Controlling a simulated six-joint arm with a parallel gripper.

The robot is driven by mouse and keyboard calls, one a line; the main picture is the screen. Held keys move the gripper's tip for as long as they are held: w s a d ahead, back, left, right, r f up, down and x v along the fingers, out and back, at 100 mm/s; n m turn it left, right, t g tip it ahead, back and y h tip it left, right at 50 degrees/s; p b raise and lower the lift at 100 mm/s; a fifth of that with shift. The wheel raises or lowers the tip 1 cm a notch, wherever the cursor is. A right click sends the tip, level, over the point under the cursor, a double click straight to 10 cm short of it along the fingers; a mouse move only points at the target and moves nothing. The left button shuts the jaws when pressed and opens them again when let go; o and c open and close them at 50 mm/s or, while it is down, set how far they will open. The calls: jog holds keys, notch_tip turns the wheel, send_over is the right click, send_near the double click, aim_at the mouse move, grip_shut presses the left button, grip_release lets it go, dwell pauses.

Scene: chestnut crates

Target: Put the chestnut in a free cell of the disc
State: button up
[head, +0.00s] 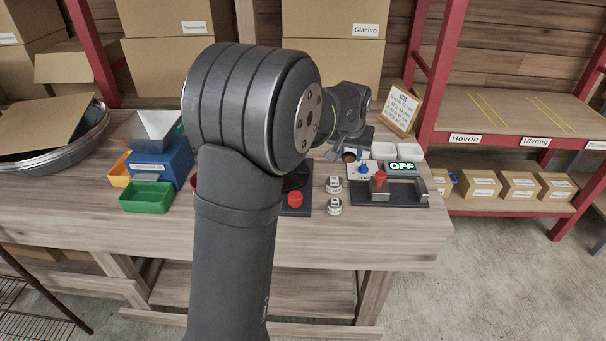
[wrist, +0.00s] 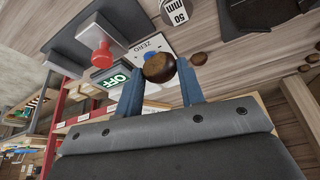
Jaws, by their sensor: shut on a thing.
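My gripper (wrist: 161,78) is shut on a brown, shiny chestnut (wrist: 159,67), held between two blue fingers in the wrist view. In the head view my gripper is mostly hidden behind my own arm, and a small brown round shape (head: 349,156) shows beside its tip; I cannot tell whether it is the held chestnut. I cannot make out the celled disc in either view; my arm covers part of the table.
A black fixture with a red knob (head: 380,178) and an OFF display (head: 402,166) stands at the table's right. Two marked round pieces (head: 334,206) lie left of it. A green bin (head: 147,197) and blue box (head: 165,165) stand left. The front table strip is clear.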

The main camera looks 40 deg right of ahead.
jog(key=w+a+r+n+t, duration=0.1)
jog(key=a+r+n, duration=0.15)
jog(key=a, duration=0.65)
jog(key=shift+y, duration=0.3)
jog(key=w+a+f, duration=0.1)
jog(key=w+f, duration=0.1)
jog(key=w, duration=0.1)
jog(key=w+a+f, duration=0.1)
jog(key=w+f, duration=0.2)
jog(key=w, duration=0.1)
jog(key=w+f, duration=0.2)
jog(key=w, duration=0.2)
jog(key=shift+w+a+f, duration=0.1)
jog(key=shift+a+f, duration=0.15)
jog(key=shift+a, duration=0.15)
jog(key=shift+w+f, duration=0.1)
jog(key=shift+f, duration=1.95)
jog(key=shift+f, duration=0.15)
jog(key=o, duration=1)
jog(key=shift+c, duration=0.2)
